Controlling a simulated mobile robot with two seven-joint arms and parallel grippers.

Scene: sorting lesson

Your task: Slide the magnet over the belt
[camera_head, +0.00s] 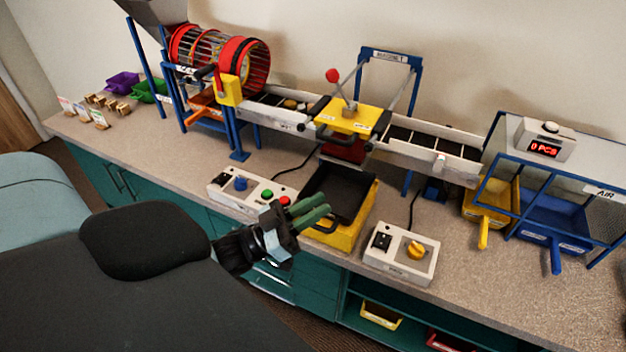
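The magnet is a yellow block (347,118) on the blue frame labelled MAGNET (391,56), with a dark handle at its front and a red-knobbed lever (333,76) behind. The fingers lie close together, and any gap is hard to judge. My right gripper is not in view.
A control box with blue, red and green knobs (250,193) and one with a yellow knob (402,252) stand at the front. A red drum (222,58) is at left. A yellow bin (490,203) and a blue bin (551,218) are at right.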

